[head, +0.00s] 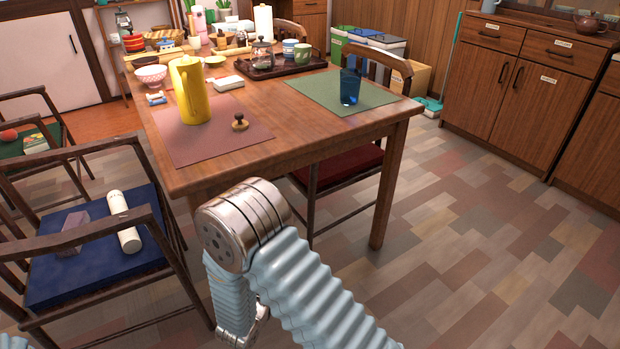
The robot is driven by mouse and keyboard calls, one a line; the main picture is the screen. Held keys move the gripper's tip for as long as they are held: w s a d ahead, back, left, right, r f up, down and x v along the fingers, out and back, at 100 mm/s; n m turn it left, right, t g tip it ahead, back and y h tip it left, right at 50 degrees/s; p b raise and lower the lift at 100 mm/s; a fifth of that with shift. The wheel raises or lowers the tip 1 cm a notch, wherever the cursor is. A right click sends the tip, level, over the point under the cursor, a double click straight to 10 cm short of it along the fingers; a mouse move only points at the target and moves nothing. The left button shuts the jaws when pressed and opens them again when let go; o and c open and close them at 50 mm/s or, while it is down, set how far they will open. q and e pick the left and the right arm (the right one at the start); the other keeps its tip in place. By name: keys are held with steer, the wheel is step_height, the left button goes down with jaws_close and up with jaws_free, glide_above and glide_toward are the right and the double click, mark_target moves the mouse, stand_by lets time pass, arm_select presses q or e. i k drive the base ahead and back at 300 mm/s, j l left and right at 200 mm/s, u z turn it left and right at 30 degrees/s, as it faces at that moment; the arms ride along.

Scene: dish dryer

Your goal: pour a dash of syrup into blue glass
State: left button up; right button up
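The blue glass (350,87) stands upright on the green placemat (325,97) near the right end of the wooden table. I cannot pick out a container that is clearly syrup. A tall yellow pitcher (189,92) stands upright on the mauve placemat (235,136) at the near left of the table. A small brown knobbed piece (240,122) sits beside it on that mat. My light-blue ribbed arm rises from the bottom edge in front of the table.
A tray (285,67) with a glass pot and cups sits at the back. A chair with a blue cushion (95,262) holds a white cylinder (124,222). A red-cushioned chair (345,165) is under the table. Floor at right is clear.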

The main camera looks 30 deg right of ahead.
mark_target(350, 78)
steer(key=l+u, duration=0.65)
steer(key=u, duration=0.2)
steer(key=k+l, duration=0.15)
steer(key=l, duration=0.25)
steer(key=k+l+u, duration=0.15)
steer(key=l, duration=0.3)
steer(key=k+l, duration=0.15)
steer(key=l, duration=0.25)
steer(key=k+l+u, duration=0.1)
steer(key=l, duration=0.3)
steer(key=k+l+u, duration=0.1)
steer(key=k+l, duration=0.15)
steer(key=l, duration=0.15)
